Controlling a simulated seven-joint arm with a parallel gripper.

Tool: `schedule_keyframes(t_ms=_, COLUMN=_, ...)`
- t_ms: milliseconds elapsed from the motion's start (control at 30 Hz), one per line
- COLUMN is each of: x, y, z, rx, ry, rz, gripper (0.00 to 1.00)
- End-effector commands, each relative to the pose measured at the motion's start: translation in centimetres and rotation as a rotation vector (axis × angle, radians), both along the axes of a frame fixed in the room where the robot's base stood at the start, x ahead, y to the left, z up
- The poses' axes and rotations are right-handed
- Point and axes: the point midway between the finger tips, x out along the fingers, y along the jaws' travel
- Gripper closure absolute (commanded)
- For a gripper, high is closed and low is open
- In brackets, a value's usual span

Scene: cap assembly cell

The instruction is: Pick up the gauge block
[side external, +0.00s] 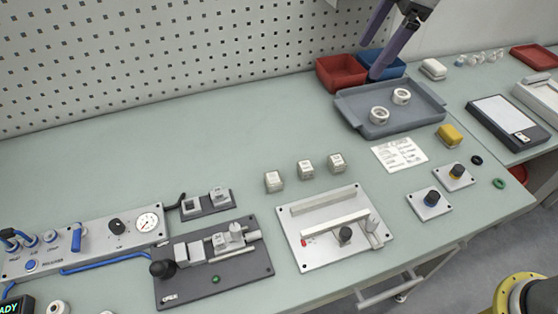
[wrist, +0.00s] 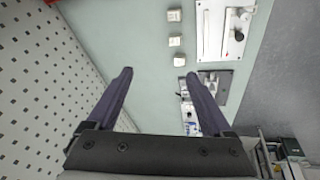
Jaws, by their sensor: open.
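Three small pale blocks stand in a row on the green bench: a left one (side external: 273,181), a middle one (side external: 305,170) and a right one (side external: 336,163). I cannot tell which, if any, is the gauge block. Two more small grey-white blocks sit on a dark holder (side external: 207,204) to their left. The row also shows in the wrist view, with its nearest block (wrist: 179,61) ahead of the fingers. My gripper (wrist: 158,75) is open and empty. In the side view my gripper (side external: 373,54) is high at the back, above the red and blue bins.
A white fixture plate (side external: 300,250) with a bar and knob lies in front of the row. A dark clamp fixture (side external: 250,272) and gauge panel (side external: 98,235) are left. A grey tray (side external: 424,124) with two rings is behind right. The back-left bench is clear.

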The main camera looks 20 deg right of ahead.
Motion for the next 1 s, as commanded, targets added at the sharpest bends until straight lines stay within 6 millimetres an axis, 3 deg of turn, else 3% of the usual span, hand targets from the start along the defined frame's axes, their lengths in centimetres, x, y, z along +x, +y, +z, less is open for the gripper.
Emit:
schedule_keyframes(t_ms=33, x=1.3, y=2.3, z=-1.8, rx=-0.011, ry=0.027, rz=0.052, gripper=0.15)
schedule_keyframes(t_ms=100, x=2.5, y=5.2, z=-4.0, rx=-0.023, ry=0.053, rz=0.111, gripper=0.15)
schedule_keyframes(t_ms=200, x=3.6, y=8.8, z=-7.4, rx=-0.039, ry=0.097, rz=0.167, gripper=0.15)
schedule_keyframes(t_ms=333, x=3.6, y=12.2, z=-11.6, rx=-0.062, ry=0.148, rz=0.219, gripper=0.15)
schedule_keyframes(t_ms=400, x=3.2, y=13.2, z=-13.5, rx=-0.077, ry=0.177, rz=0.238, gripper=0.15)
schedule_keyframes(t_ms=533, x=2.4, y=14.4, z=-15.3, rx=-0.092, ry=0.202, rz=0.26, gripper=0.15)
schedule_keyframes(t_ms=1000, x=2.3, y=15.5, z=-22.6, rx=-0.092, ry=0.203, rz=0.262, gripper=0.15)
